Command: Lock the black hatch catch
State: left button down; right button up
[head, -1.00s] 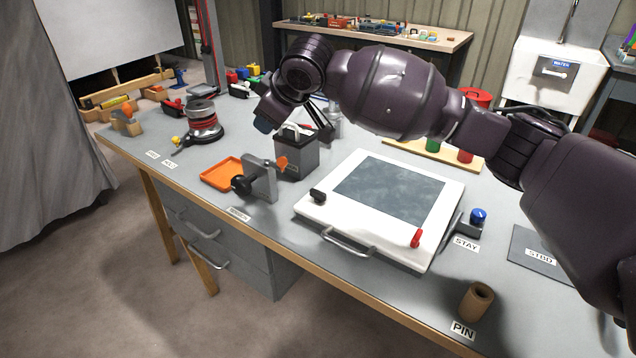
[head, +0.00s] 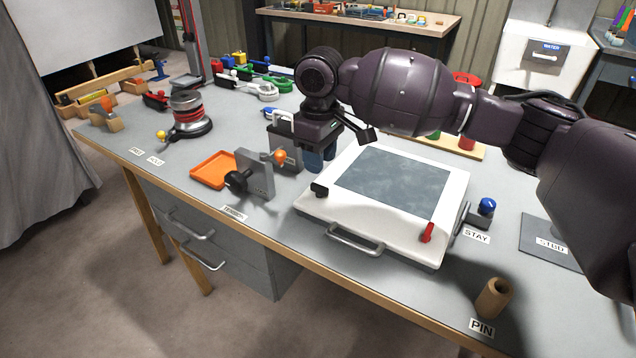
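The white hatch (head: 395,228) with a grey window lies on the bench. The black hatch catch (head: 320,189) is a small block at its left corner; I cannot tell its exact setting. A red catch (head: 427,232) stands at the right side of the hatch's front edge. My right gripper (head: 318,160) points down above and behind the black catch, apart from it, near the hatch's back left edge. Its dark blue fingertips are small and dark, so I cannot tell whether they are parted. My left gripper is not in view.
A grey box (head: 285,158) stands left of the gripper. A grey bracket with a black knob (head: 238,181) and an orange tray (head: 213,169) are further left. The blue-knobbed stay (head: 487,206) is right of the hatch. A brown pin tube (head: 493,297) stands front right.

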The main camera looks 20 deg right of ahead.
aim_at(319, 186)
notch_tip(319, 186, down, 7)
jog(key=shift+r+b, duration=0.2)
jog(key=shift+b, duration=0.6)
grip_shut()
